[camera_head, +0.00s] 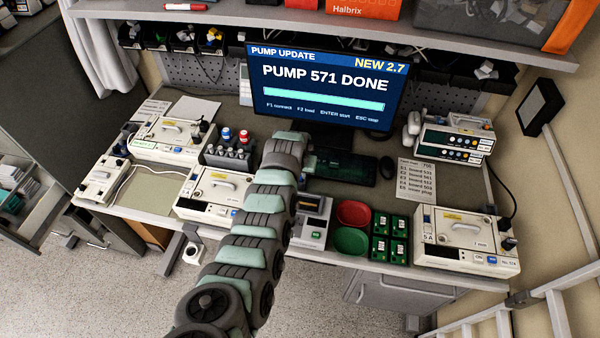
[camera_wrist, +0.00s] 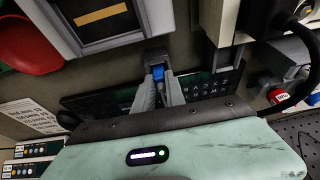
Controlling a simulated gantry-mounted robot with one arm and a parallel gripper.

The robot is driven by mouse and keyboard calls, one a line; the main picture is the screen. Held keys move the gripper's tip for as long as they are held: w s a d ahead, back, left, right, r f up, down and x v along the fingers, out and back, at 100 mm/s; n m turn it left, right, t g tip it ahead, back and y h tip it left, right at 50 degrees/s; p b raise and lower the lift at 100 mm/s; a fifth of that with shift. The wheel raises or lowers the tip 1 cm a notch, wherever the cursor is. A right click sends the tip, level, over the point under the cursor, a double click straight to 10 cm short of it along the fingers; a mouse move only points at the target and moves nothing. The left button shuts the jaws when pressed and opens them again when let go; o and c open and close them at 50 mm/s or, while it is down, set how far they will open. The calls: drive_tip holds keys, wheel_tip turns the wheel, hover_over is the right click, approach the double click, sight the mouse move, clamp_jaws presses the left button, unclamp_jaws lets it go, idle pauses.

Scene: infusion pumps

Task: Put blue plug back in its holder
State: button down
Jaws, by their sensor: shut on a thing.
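In the wrist view my gripper (camera_wrist: 160,84) is shut on a small blue plug (camera_wrist: 158,71), with a dark grey part at its far end. Most of the plug is hidden between the fingers. The fingers are over the desk, in front of the black keyboard. A grey holder (camera_head: 228,156) with several upright grey pieces stands left of my arm in the head view. In the head view my arm hides the fingertips and the held plug.
A black keyboard (camera_head: 345,167) lies below the monitor (camera_head: 325,88). A red bowl (camera_head: 353,212) and a green bowl (camera_head: 350,240) stand to the right of my arm, beside green boards (camera_head: 380,248). White pumps (camera_head: 205,192) line the desk on both sides.

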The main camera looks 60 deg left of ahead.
drive_tip(key=c, duration=1.3)
unclamp_jaws()
drive_tip(key=shift+r, duration=0.1)
wheel_tip(320, 180, up, 7)
drive_tip(key=p, duration=0.4)
